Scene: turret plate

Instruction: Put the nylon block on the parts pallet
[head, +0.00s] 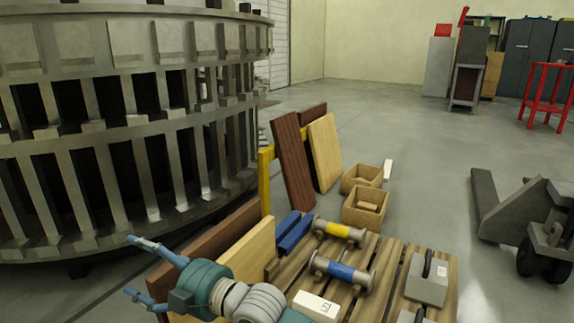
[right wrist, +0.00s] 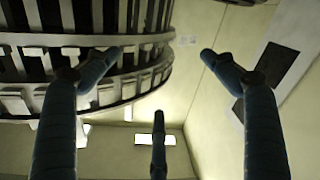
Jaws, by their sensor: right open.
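The parts pallet (head: 391,272) is the slatted wooden pallet at the bottom right of the head view. A white block (head: 316,306) with dark marks, which looks like the nylon block, lies at its near left part. My right gripper (head: 130,265) is left of the pallet, pointing left, with its fingers spread and nothing between them. In the right wrist view its fingers (right wrist: 158,85) are apart and empty, facing the ring structure and the walls. My left gripper is in neither view.
On the pallet are a yellow-banded cylinder (head: 339,231), a blue-banded cylinder (head: 341,272) and a grey handled weight (head: 427,279). Boards (head: 293,160) lean behind it, near open wooden boxes (head: 365,207). The large turret ring (head: 120,130) fills the left. A pallet jack (head: 525,210) stands right.

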